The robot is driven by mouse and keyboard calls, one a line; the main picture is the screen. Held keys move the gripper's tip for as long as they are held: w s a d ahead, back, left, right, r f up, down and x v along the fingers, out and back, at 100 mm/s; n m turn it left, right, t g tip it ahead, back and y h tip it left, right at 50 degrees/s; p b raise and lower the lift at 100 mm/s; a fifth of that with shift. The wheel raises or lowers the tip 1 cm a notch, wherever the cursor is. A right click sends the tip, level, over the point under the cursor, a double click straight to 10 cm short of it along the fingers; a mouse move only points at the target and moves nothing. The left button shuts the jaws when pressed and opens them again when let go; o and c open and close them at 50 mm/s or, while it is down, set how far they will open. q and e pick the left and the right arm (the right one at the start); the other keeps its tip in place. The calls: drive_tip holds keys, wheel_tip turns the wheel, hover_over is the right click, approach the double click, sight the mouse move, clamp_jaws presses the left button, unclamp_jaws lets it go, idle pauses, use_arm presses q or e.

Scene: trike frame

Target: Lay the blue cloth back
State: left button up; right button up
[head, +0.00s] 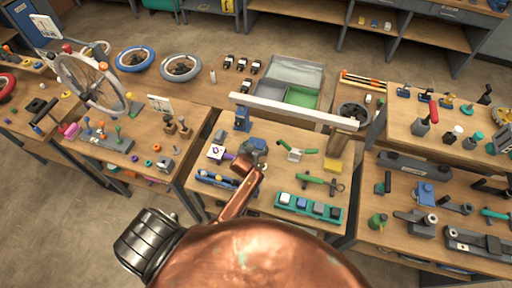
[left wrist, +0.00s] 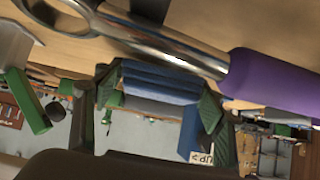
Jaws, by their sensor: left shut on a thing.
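The blue cloth (left wrist: 165,82) is a folded blue bundle between the two dark green fingers of my left gripper (left wrist: 158,92) in the left wrist view. The fingers are shut on it. In the head view the blue cloth (head: 251,145) shows as a small blue patch at my left gripper (head: 257,155), over the middle bench. My copper-coloured arm hides part of the bench below. A metal tool with a purple handle (left wrist: 275,82) lies close to the gripper in the left wrist view. My right gripper is not in view.
The middle bench holds a green tray of blocks (head: 308,208), green-handled tools (head: 318,181), a blue rack (head: 215,180) and a yellow block (head: 332,165). A long white bar (head: 293,110) crosses the back edge. A compartmented drawer (head: 290,72) lies behind. A wheel (head: 93,82) stands at left.

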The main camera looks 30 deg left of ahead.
use_arm(q)
drive_tip(key=shift+f, duration=0.4)
drive_tip(key=shift+f, duration=0.1)
drive_tip(key=o, duration=0.7)
drive_tip(key=shift+s, duration=0.1)
drive_tip(key=shift+c, duration=0.2)
drive_tip(key=o, duration=0.4)
drive_tip(key=shift+f, duration=0.25)
drive_tip(key=shift+o, duration=0.2)
drive_tip(key=shift+r, duration=0.1)
drive_tip(key=shift+r, duration=0.15)
drive_tip(key=v, duration=0.8)
drive_tip(key=p+v, duration=0.1)
drive_tip(key=v, duration=0.3)
drive_tip(key=shift+r, duration=0.55)
